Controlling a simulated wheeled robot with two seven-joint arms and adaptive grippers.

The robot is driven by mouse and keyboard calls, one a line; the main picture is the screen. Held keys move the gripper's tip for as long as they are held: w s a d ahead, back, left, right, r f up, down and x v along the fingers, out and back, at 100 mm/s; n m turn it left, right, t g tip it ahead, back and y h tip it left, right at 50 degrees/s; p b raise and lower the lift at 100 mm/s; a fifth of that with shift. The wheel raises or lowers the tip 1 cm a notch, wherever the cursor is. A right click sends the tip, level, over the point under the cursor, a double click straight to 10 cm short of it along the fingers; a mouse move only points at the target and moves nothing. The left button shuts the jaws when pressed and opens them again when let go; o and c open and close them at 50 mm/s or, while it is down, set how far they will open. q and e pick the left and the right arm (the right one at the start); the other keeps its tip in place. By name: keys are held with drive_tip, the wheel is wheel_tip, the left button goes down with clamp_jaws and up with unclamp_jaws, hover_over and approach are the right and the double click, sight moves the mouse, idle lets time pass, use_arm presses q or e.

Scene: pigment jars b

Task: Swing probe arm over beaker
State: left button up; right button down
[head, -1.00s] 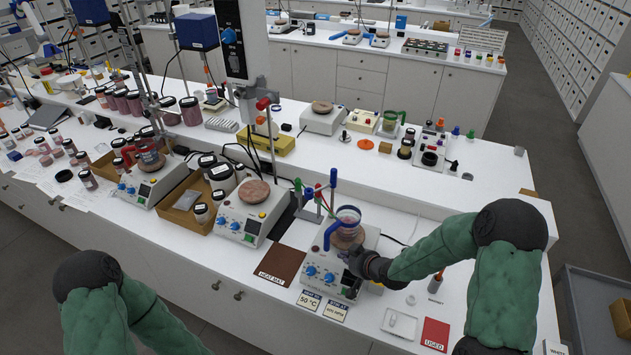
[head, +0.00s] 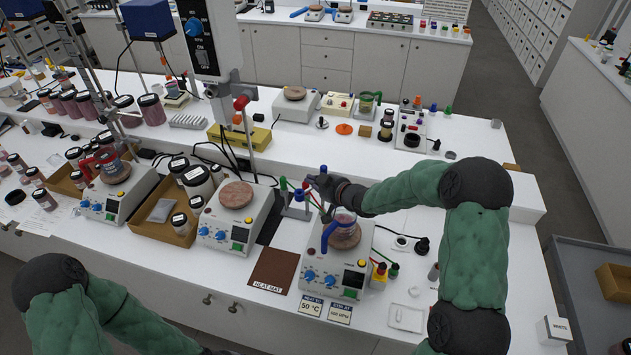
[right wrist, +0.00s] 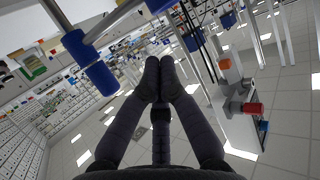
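The glass beaker (head: 346,238) with a blue rim and handle stands upright on the front right hotplate (head: 334,268), holding something brownish. Just behind it is a small grey stand (head: 296,211) with slim posts and red, green and blue caps. My right gripper (head: 318,183) is at these posts, above and behind the beaker. In the right wrist view its fingertips (right wrist: 160,66) are together, with nothing visible between them. A blue cylinder (right wrist: 90,62) and a metal rod are off to the left there. Which post carries the probe arm I cannot tell. My left gripper is out of view.
A second hotplate (head: 235,216) stands left of the beaker, with a tall clamp rod behind it. The brown heat mat (head: 273,270) lies between, in front. A white tray (head: 406,317) lies at front right.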

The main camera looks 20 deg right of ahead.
sight(308, 190)
drive_tip(key=p+x, duration=0.1)
drive_tip(key=x, duration=0.5)
drive_tip(key=s+f, duration=0.1)
drive_tip(key=s+d+f+p, duration=0.1)
drive_tip(key=s, duration=0.1)
drive_tip(key=shift+d, duration=0.15)
drive_tip(key=shift+w+f, duration=0.1)
drive_tip(key=shift+f, duration=0.05)
idle(0.3)
